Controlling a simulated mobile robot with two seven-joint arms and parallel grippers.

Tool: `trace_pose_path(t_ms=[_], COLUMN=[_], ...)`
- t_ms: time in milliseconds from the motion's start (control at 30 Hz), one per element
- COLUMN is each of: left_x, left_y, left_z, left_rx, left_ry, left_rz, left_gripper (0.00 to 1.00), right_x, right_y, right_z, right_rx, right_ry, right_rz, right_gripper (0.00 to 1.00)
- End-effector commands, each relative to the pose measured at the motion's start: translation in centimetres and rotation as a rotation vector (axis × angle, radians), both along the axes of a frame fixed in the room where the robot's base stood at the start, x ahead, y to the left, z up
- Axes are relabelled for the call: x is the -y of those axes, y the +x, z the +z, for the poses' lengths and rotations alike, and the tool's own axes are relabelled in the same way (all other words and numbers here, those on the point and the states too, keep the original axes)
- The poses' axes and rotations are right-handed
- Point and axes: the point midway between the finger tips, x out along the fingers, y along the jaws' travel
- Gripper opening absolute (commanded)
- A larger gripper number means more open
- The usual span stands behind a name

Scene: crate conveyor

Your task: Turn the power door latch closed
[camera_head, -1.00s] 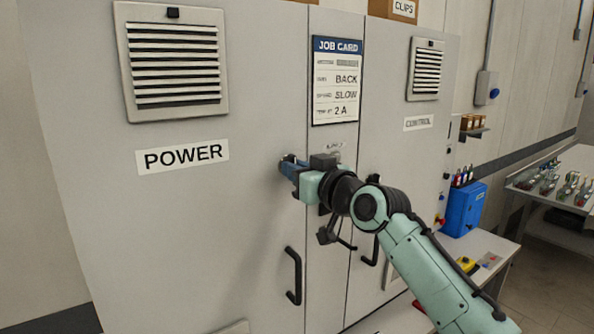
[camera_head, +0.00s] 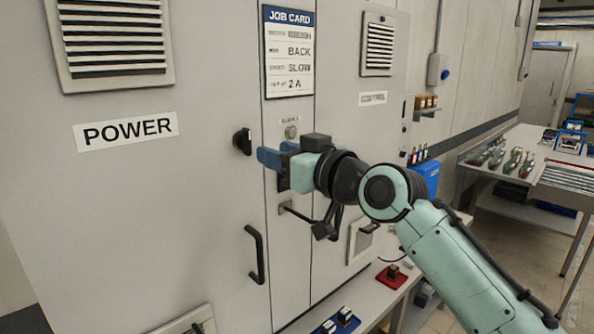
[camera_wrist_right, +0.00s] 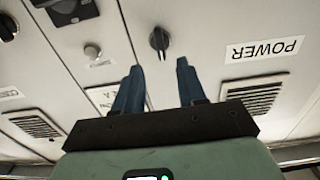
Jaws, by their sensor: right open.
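The power door latch (camera_head: 242,141) is a small black knob on the grey power door (camera_head: 180,220), right of the POWER label, near the door's right edge. In the right wrist view the latch (camera_wrist_right: 159,41) shows a dark grip bar lying up and down the picture. My right gripper (camera_head: 272,152) is open and empty, its blue fingers just right of the latch in the head view. In the wrist view the gripper (camera_wrist_right: 159,68) has its fingertips either side of the latch's line, with a visible gap from it. My left gripper is not in view.
A black door handle (camera_head: 255,255) sits below the latch. A round knob (camera_head: 291,132) and the job card (camera_head: 289,55) are on the middle strip. The control door (camera_head: 345,130) lies to the right. A bench with bottles (camera_head: 510,160) stands further right.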

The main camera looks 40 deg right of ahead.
Motion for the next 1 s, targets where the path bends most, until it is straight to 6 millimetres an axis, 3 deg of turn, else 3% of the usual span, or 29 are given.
trace_pose_path(t_ms=[100,300,1000], left_x=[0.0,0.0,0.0], left_y=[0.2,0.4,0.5], left_z=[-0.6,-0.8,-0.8], left_rx=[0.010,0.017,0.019], left_ry=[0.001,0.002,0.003], left_rz=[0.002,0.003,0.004], left_gripper=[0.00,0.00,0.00], right_x=[0.2,0.3,0.4], right_y=[-2.3,-4.3,-4.6], right_z=[-0.1,-0.1,0.0], right_rx=[0.001,-0.001,0.000], right_ry=[0.000,0.000,0.000], right_rz=[0.000,0.000,0.000], right_gripper=[0.40,0.40,0.40])
